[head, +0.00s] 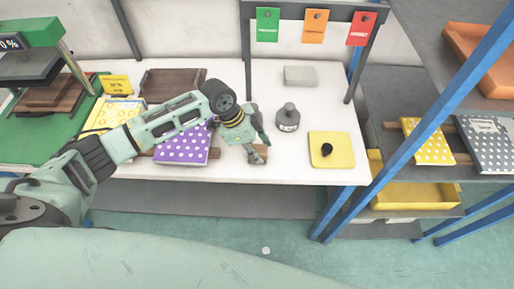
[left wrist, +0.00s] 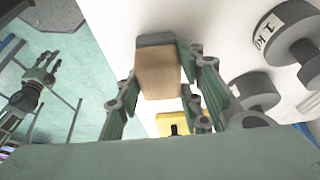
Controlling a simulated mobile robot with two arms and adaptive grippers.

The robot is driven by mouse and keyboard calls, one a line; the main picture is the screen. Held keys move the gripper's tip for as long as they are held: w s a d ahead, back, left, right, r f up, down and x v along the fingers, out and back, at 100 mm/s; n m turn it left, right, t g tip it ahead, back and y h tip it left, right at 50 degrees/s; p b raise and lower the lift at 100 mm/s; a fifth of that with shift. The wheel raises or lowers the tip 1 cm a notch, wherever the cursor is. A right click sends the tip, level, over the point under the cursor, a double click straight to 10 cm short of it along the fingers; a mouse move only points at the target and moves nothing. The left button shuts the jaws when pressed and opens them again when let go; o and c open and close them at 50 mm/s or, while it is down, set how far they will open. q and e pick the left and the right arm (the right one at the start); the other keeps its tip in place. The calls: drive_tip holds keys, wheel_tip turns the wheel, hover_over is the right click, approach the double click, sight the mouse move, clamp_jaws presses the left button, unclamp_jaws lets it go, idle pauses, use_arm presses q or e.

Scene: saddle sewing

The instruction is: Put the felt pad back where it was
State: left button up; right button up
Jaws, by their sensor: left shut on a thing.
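My left gripper (head: 258,145) is shut on a small tan block with a grey layer on one face (head: 258,155). The block also shows large between the fingers in the left wrist view (left wrist: 158,75), its grey layer at the top. It looks like the felt pad. In the head view it is at the table's front part, just right of the purple dotted pad (head: 182,150); whether it touches the table is unclear. A flat grey block (head: 300,75) lies at the back of the table. My right gripper (left wrist: 48,64) shows small in the left wrist view, fingers apart.
A grey weight (head: 288,120) and a yellow pad with a black knob (head: 325,162) stand right of the gripper. A dark wooden tray (head: 165,86) lies behind my left arm. Blue posts (head: 340,210) stand at the right. White table (head: 340,110) is bare around the weight.

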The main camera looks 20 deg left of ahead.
use_arm(q)
drive_tip(key=o, duration=1.1)
use_arm(e)
drive_tip(key=shift+d, duration=0.1)
drive_tip(key=shift+d, duration=0.1)
use_arm(q)
drive_tip(key=shift+r, duration=0.15)
drive_tip(key=shift+a+r, duration=0.15)
drive_tip(key=shift+r, duration=0.1)
drive_tip(key=b+v, duration=0.2)
drive_tip(key=v, duration=0.9)
drive_tip(key=shift+r, duration=0.2)
use_arm(e)
wheel_tip(320, 180, down, 2)
drive_tip(key=shift+d+f, duration=0.1)
drive_tip(key=shift+d, duration=0.05)
use_arm(q)
drive_tip(key=shift+s, duration=0.1)
use_arm(e)
drive_tip(key=shift+a, duration=0.2)
use_arm(q)
drive_tip(key=shift+f, duration=0.1)
use_arm(e)
drive_tip(key=shift+s, duration=0.1)
